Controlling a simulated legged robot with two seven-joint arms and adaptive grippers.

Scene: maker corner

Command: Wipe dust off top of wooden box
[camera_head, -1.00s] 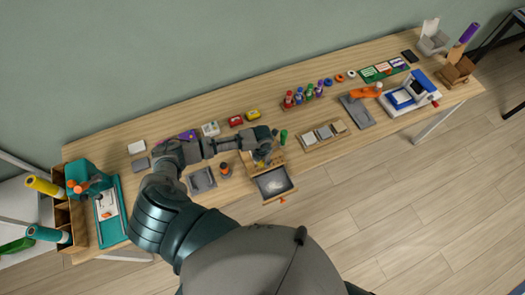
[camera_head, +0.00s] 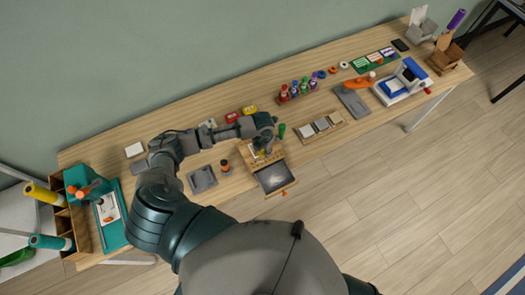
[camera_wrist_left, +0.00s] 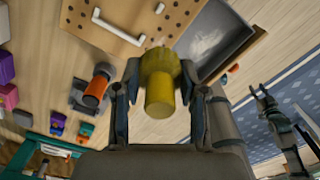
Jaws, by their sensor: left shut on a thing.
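The wooden box (camera_head: 250,160) stands at the table's near edge, with holes in its top. It also shows at the top of the left wrist view (camera_wrist_left: 110,28), with a white handle. A dark tray-like drawer (camera_head: 275,178) with a pale dusty smear sticks out from its near side; it shows in the wrist view too (camera_wrist_left: 215,38).
Several bottles (camera_head: 300,86) stand behind.

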